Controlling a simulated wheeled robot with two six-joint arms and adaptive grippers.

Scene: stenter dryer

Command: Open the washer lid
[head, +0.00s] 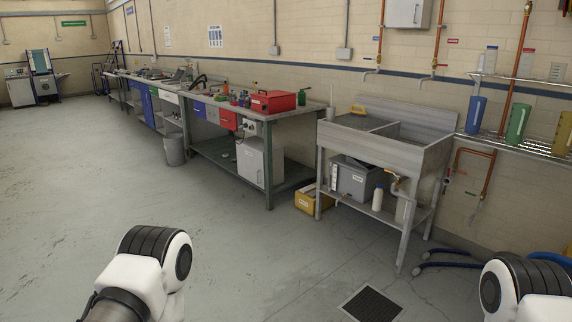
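I see no washer or lid that I can make out in the head view. At the far left back stand a small white-grey cabinet (19,88) and a blue-green machine (42,74), too small to tell what they are. My two arms show only as white and black links at the bottom left and bottom right edges. Both grippers are outside the picture.
A metal double sink (413,153) stands right of centre, with a yellow box (308,200) by its legs. A long workbench (245,107) with a red toolbox (273,102) runs along the wall. Blue hoses (452,265) lie near a floor drain (371,304). The left floor is open.

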